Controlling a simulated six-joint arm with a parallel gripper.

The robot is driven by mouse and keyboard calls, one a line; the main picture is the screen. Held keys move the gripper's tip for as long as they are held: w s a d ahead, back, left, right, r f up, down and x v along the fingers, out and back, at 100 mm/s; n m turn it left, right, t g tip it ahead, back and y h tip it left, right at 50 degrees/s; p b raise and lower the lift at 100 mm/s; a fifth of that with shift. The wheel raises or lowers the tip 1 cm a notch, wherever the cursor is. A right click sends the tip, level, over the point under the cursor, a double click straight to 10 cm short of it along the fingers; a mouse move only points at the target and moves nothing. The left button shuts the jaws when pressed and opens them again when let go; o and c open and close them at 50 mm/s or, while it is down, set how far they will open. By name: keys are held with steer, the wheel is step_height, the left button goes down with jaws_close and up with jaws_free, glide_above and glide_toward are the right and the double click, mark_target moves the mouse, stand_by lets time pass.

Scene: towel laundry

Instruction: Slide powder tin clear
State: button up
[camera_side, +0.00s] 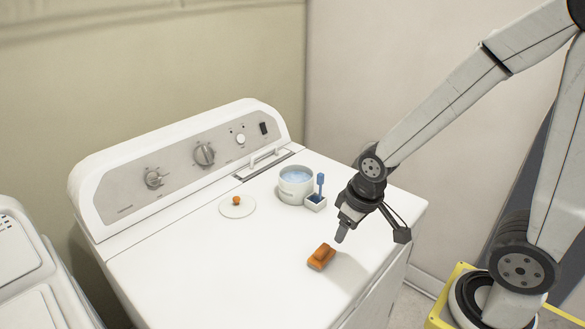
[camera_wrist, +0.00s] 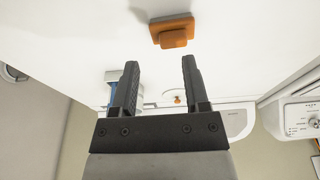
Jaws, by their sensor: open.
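The powder tin (camera_side: 296,190) is a round white tub, open at the top, with pale blue powder inside. It stands upright on the white machine top, near the back right. Its round white lid (camera_side: 238,208) with an orange knob lies flat to its left; the knob also shows in the wrist view (camera_wrist: 178,98). My gripper (camera_side: 341,236) is in front and to the right of the tin, above the machine top, apart from it. In the wrist view my gripper (camera_wrist: 158,64) has its fingers spread with nothing held. The left finger partly covers the tin area there.
A handled hatch (camera_side: 263,163) and control panel (camera_side: 195,160) are behind. The front left is clear.

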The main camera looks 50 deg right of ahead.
steer(key=c, duration=0.6)
steer(key=shift+w+r, duration=0.1)
steer(key=shift+w, duration=0.2)
jaws_close()
steer(key=w+d+r+g, duration=0.1)
steer(key=w+d, duration=0.5)
steer(key=w, duration=0.6)
steer(key=w+d+r+g, duration=0.1)
steer(key=w+d, duration=0.6)
steer(key=w, duration=0.6)
steer(key=shift+w+r+g, duration=0.25)
steer(key=shift+g, duration=0.05)
